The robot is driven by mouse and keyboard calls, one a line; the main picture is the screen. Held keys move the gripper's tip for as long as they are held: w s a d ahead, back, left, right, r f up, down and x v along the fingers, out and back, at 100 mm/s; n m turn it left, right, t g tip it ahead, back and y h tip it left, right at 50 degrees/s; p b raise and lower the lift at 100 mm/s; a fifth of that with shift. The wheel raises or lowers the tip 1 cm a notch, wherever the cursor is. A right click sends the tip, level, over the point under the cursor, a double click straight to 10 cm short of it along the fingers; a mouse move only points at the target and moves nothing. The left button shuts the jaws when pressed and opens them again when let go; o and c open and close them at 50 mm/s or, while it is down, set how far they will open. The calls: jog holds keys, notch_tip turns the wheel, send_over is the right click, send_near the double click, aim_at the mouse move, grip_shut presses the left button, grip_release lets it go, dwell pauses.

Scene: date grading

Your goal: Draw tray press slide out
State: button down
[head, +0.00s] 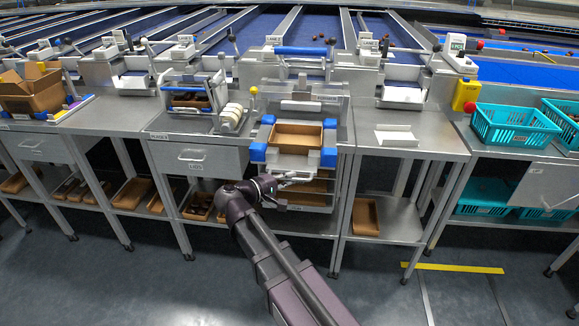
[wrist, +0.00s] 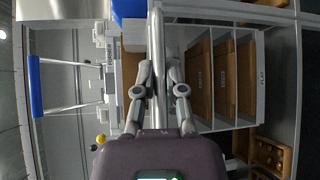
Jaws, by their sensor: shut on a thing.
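The tray press (head: 300,103) stands in the middle of the bench, with clear side panels. Its slide holds a brown tray (head: 297,134) between blue corner blocks (head: 258,152), at the front of the press. A metal bar handle (head: 298,174) runs across the slide's front. My gripper (head: 283,184) reaches it from below, at its left part. In the wrist view the handle (wrist: 157,40) runs upright between the two fingers, and my gripper (wrist: 161,82) is shut on it. The exact finger contact is small in the head view.
Below the press, flat brown trays (wrist: 199,80) stand in a rack. A drawer (head: 196,159) is left of it. A bench with a white sheet (head: 396,136) is to the right, and teal crates (head: 513,128) stand farther right. The floor in front is clear.

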jog(key=shift+s, duration=1.15)
jog(key=c, duration=0.7)
grip_release()
jog(key=shift+s, duration=0.1)
